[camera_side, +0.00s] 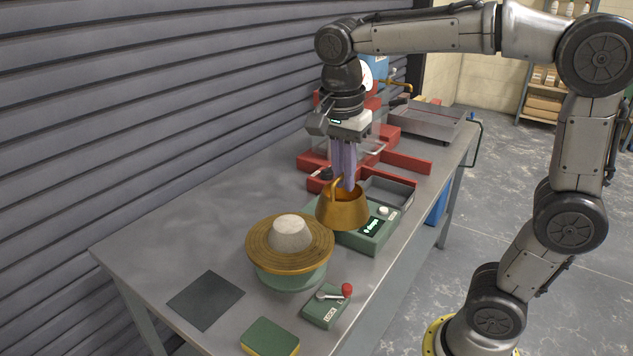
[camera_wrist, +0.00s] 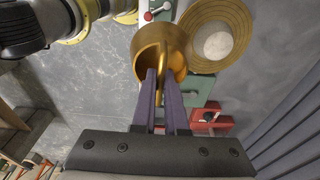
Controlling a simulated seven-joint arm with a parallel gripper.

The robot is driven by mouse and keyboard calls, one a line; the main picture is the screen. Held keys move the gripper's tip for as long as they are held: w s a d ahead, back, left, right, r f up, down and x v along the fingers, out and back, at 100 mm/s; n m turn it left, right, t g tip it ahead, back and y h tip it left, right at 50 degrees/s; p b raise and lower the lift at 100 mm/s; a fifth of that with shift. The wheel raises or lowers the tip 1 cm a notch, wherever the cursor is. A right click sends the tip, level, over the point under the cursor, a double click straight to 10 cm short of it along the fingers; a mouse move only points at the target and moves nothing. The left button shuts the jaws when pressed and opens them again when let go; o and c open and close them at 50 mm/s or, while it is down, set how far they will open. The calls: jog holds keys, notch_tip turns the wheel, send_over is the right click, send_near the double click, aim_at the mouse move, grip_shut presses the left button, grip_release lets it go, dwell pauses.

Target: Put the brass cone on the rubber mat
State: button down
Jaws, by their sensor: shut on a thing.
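The brass cone (camera_side: 343,211) is a wide-based golden piece, open at the top, with a bent handle. My gripper (camera_side: 346,184) points down over it, its purple fingers closed on the handle. In the wrist view, the fingers (camera_wrist: 161,76) pinch the handle of the brass cone (camera_wrist: 146,45). In the side view the cone overlaps the green scale; whether it touches the scale I cannot tell. The rubber mat (camera_side: 206,300), a dark flat square, lies bare on the table at the front left, well away from the cone.
A round wooden-topped turntable (camera_side: 259,250) with a pale mortar-like lump (camera_side: 290,234) stands between cone and mat. The green scale (camera_side: 371,236) is below the cone. A lock box (camera_side: 323,311) with a red knob and a green-yellow sponge (camera_side: 269,340) sit at the front. Red frames (camera_side: 405,162) stand behind.

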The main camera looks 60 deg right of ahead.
jog(key=shift+s+r, duration=0.2)
jog(key=shift+s, duration=0.2)
jog(key=w, duration=0.1)
jog(key=w+a+m, duration=0.1)
jog(key=shift+w, duration=0.4)
jog(key=w+a+f+n, duration=0.1)
jog(key=w+a+f, duration=0.3)
jog(key=a, duration=0.2)
jog(key=w+a+f, duration=0.3)
jog(key=a+f, duration=0.1)
jog(key=a, duration=0.3)
jog(key=shift+w+a+f, duration=0.65)
jog(key=shift+w+f, duration=1.5)
jog(key=shift+w, duration=0.05)
jog(key=shift+w+a+f, duration=0.65)
jog(key=shift+w+f, duration=1.55)
jog(key=shift+w, duration=0.05)
jog(key=shift+w+a+f, duration=0.65)
jog(key=shift+w+f, duration=1.5)
jog(key=shift+w, duration=0.05)
jog(key=shift+f, duration=0.15)
